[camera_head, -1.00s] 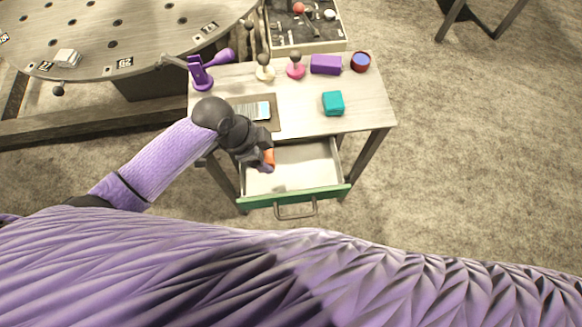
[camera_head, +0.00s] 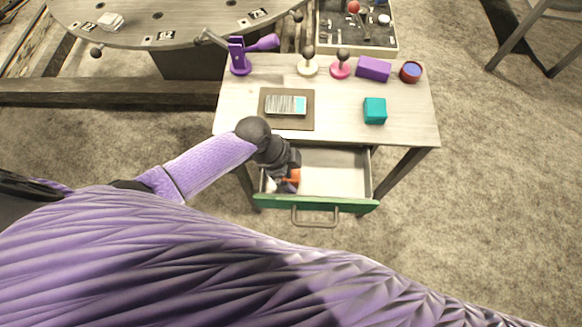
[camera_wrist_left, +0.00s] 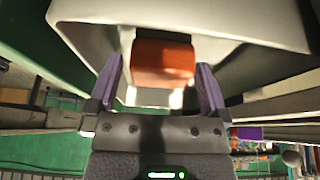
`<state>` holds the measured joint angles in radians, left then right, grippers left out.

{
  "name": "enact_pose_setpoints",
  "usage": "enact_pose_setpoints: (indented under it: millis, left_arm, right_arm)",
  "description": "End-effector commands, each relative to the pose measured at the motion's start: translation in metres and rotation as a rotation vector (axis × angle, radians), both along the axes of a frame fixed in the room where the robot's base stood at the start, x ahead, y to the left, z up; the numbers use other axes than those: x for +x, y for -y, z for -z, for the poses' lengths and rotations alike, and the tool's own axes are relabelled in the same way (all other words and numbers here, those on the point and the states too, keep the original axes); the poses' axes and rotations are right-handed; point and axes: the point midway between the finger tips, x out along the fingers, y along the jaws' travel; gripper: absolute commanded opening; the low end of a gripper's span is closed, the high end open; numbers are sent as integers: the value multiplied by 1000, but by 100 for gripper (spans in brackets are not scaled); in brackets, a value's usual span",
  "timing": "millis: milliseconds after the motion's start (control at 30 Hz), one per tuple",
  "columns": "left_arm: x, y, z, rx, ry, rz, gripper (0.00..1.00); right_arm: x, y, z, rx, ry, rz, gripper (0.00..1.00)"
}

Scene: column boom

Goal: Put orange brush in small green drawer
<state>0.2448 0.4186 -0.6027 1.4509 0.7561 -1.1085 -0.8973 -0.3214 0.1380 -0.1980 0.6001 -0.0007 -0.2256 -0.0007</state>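The orange brush (camera_head: 293,176) is in the left part of the pulled-out small green drawer (camera_head: 345,205), partly hidden by my gripper. In the left wrist view its orange block (camera_wrist_left: 163,62) shows between my two purple fingers, with a pale part below it. My left gripper (camera_head: 284,183) reaches down into the drawer. In the wrist view its fingers (camera_wrist_left: 160,85) are spread wide, one on each side of the brush, with gaps visible. I cannot tell whether the brush rests fully on the drawer floor. My right gripper is not in view.
The tabletop (camera_head: 345,120) above the drawer holds a teal box (camera_head: 375,110), a purple block (camera_head: 373,69), a red bowl (camera_head: 411,71), a brown board (camera_head: 271,112) with a card, and a purple stand (camera_head: 239,60). The right part of the drawer is clear.

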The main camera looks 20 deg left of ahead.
Motion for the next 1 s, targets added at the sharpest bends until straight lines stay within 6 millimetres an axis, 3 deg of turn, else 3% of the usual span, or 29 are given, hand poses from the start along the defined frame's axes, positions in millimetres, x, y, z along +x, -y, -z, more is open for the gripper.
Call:
enact_pose_setpoints:
  millis: [233, 500, 633, 767, 1000]
  left_arm:
    - [0, -2, -10, 1, 2, 0, 100]
    - [-7, -29, -82, 1, 6, 1, 100]
    - [-11, -39, -104, 1, 3, 1, 100]
    - [-13, -43, -114, -1, 0, 1, 100]
    - [-13, -44, -114, -1, -1, 0, 100]
  right_arm:
    - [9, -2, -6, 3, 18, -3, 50]
    - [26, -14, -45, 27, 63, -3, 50]
    - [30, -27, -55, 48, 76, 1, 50]
    - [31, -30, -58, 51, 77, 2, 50]
    - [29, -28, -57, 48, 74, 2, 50]
